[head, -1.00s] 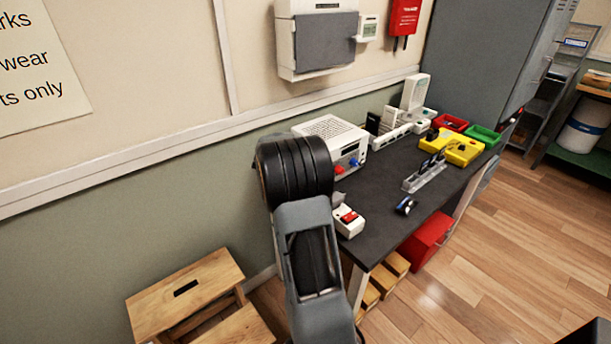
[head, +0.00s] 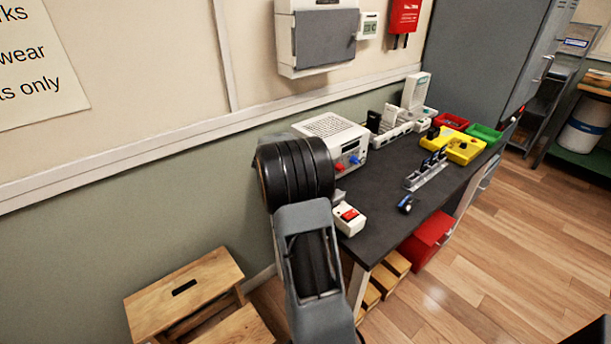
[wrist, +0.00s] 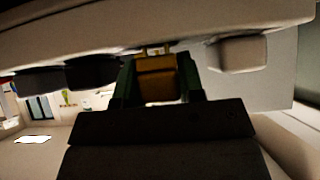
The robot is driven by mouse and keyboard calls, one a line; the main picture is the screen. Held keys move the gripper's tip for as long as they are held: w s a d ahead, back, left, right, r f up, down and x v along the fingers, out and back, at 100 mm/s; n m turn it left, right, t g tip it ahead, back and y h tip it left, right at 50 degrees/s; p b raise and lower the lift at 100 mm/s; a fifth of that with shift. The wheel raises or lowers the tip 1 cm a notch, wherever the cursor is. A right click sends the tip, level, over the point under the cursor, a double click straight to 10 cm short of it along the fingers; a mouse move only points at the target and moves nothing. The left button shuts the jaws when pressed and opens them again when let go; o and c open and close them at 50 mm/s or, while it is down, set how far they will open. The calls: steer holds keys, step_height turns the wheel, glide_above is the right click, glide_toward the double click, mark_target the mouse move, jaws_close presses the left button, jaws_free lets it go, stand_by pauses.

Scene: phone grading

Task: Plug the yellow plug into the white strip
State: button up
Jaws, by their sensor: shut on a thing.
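The yellow plug (wrist: 157,88) is between the two dark green fingers of my gripper (wrist: 158,92) in the wrist view. My gripper is shut on it. Its metal pins point up toward the white strip (wrist: 150,22), which crosses the top of that view. The pins show between plug and strip; I cannot tell whether their tips touch it or enter a socket. In the head view, the white strip (head: 394,136) lies at the back of the dark bench. My arm hides my gripper and the yellow plug there.
In the wrist view, black plugs (wrist: 93,73) sit left of the yellow plug and a white plug (wrist: 238,53) sits right. In the head view, a white power supply (head: 335,138) stands left of the strip. A yellow tray (head: 462,149) and a phone rack (head: 427,176) are on the bench.

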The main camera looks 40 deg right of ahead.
steer(key=shift+a+f+b, duration=0.1)
steer(key=shift+f+b, duration=0.2)
steer(key=shift+b, duration=0.05)
steer(key=o, duration=1.1)
steer(key=shift+f, duration=0.25)
steer(key=shift+s, duration=0.1)
steer(key=shift+r, duration=0.1)
steer(key=shift+w+d+r+b+v, duration=0.1)
steer(key=shift+v, duration=1.35)
steer(key=shift+w+d+r+b+v, duration=0.1)
steer(key=shift+b+v, duration=0.05)
steer(key=shift+v, duration=1.25)
steer(key=shift+w+d+r+b+v, duration=0.1)
steer(key=shift+v, duration=1.35)
